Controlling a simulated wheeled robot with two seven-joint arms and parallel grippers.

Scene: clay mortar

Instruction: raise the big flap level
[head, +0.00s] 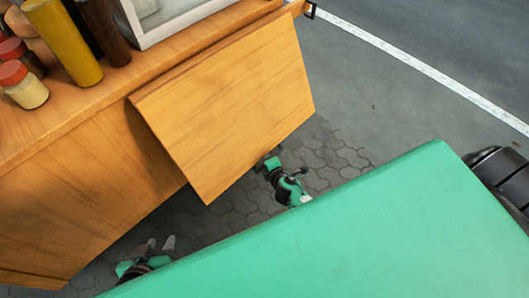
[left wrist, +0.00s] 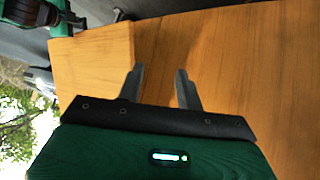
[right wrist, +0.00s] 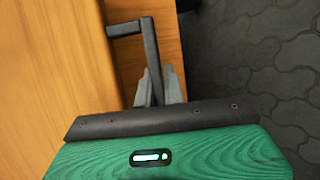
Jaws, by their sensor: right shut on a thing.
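The big flap (head: 235,105) is a plain wooden panel along the counter's edge. It slopes down and outward, not level. My right gripper (head: 271,163) is at the flap's lower outer edge. In the right wrist view its fingers (right wrist: 157,88) are shut on a dark angled bar (right wrist: 126,29), which looks like a handle beside the wood. My left gripper (head: 162,244) is low, left of the flap and near the counter front. In the left wrist view its fingers (left wrist: 160,85) are apart and empty, facing wood. The lighter panel (left wrist: 92,62) there appears to be the flap.
The wooden counter (head: 75,200) holds a yellow bottle (head: 64,42), a dark brown bottle (head: 104,32), red-capped jars (head: 24,86) and a white-framed case (head: 165,22). Grey paving (head: 335,155) lies below. A dark hook (head: 311,10) is at the counter's far end.

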